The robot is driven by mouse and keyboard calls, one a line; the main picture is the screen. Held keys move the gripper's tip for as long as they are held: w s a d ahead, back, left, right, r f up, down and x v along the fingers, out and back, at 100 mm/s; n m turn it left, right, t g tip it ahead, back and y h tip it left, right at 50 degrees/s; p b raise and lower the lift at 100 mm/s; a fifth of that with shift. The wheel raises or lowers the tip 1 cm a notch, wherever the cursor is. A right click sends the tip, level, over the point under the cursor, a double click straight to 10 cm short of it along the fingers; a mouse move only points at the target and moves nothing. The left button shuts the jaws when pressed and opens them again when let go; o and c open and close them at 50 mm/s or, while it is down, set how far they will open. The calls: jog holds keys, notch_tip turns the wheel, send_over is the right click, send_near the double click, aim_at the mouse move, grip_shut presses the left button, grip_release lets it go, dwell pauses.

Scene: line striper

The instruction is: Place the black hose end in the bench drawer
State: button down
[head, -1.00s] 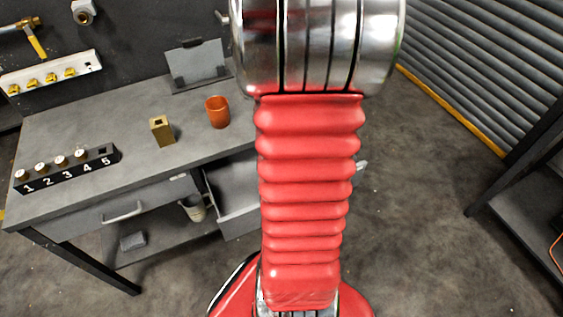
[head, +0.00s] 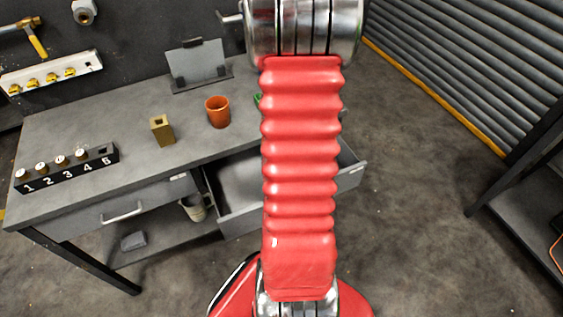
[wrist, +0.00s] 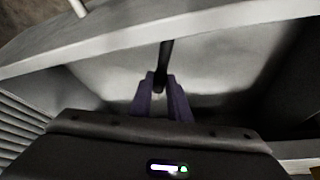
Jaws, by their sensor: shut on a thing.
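In the wrist view my gripper (wrist: 160,88) has its two purple fingers shut on a dark rod-like piece, the black hose end (wrist: 165,58), which points away from the fingers. Behind it lies the pale interior of the open bench drawer (wrist: 215,65), with its rim running across the top. I cannot tell how high the hose end is over the drawer floor. In the head view the open drawer (head: 240,213) sticks out from the bench front, partly hidden by my red arm. My gripper and the hose end do not show there.
The bench (head: 80,140) carries a numbered rack (head: 68,168), a brass block (head: 162,130), an orange cup (head: 217,112) and a grey stand (head: 197,65). A closed drawer (head: 120,212) is at left. The floor right of my arm is clear up to a dark shelf (head: 535,195).

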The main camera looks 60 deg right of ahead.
notch_tip(320, 180, down, 4)
jog(key=shift+r, duration=0.25)
jog(key=shift+w+d, duration=0.7)
jog(key=shift+d, duration=0.2)
jog(key=shift+w+d, duration=0.65)
jog(key=shift+d, duration=0.2)
jog(key=shift+w+d, duration=0.9)
jog(key=shift+d, duration=0.3)
jog(key=shift+w+d+f, duration=0.1)
jog(key=shift+w+d, duration=0.1)
jog(key=shift+d, duration=0.05)
jog(key=shift+f, duration=0.45)
jog(key=shift+f, duration=0.1)
jog(key=c, duration=1.7)
grip_release()
jog(key=shift+o, duration=0.2)
